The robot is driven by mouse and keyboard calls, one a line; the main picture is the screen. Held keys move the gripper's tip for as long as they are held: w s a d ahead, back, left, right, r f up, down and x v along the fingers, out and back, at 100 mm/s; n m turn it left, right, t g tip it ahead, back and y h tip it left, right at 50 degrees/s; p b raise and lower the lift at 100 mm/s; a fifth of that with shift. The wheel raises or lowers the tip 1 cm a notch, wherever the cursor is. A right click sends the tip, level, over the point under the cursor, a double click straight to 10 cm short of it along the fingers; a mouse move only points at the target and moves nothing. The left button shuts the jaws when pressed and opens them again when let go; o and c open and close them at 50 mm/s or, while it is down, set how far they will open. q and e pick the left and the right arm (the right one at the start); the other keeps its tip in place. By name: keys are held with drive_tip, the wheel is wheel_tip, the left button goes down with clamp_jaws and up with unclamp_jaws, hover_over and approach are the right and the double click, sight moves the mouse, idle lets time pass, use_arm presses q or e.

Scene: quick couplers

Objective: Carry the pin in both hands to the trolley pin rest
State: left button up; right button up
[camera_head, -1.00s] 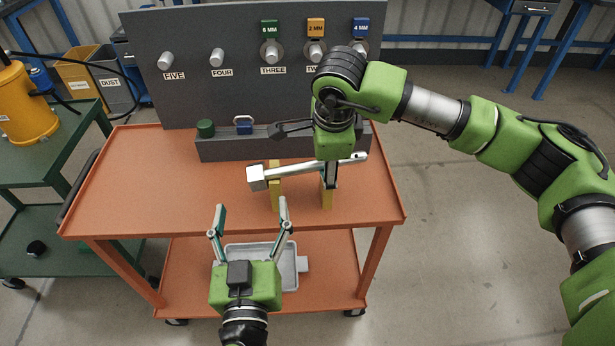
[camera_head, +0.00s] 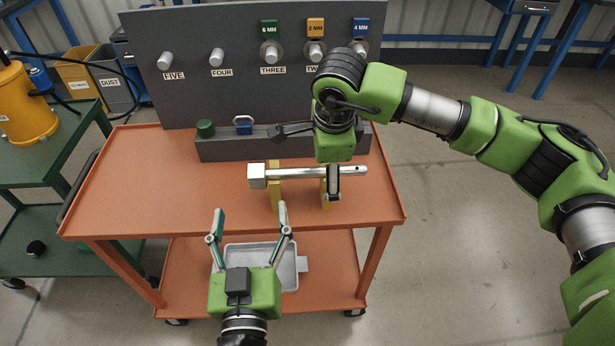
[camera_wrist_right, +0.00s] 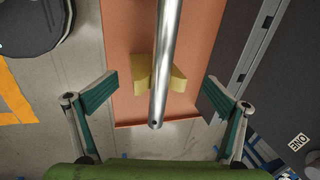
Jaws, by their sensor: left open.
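The pin (camera_head: 300,171) is a silver rod with a square block head at its left end. It lies nearly level across two yellow rest blocks on the trolley, the left block (camera_head: 275,195) and the right block (camera_head: 324,200). My right gripper (camera_wrist_right: 162,84) is open above the pin's right part, with a finger standing apart on each side of the rod. In the right wrist view the pin (camera_wrist_right: 166,60) runs over one yellow block (camera_wrist_right: 143,74). My left gripper (camera_head: 250,211) is open and empty in front of the trolley's near edge, apart from the pin.
The orange trolley (camera_head: 150,190) has a dark back panel (camera_head: 190,100) with labelled pegs. A grey ledge (camera_head: 225,148) carries a green cylinder and a blue padlock-like piece. A grey tray (camera_head: 290,270) lies on the lower shelf. The trolley's left top is clear.

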drive_tip(key=v, duration=1.2)
drive_tip(key=shift+w+r, duration=0.15)
drive_tip(key=shift+a, duration=0.1)
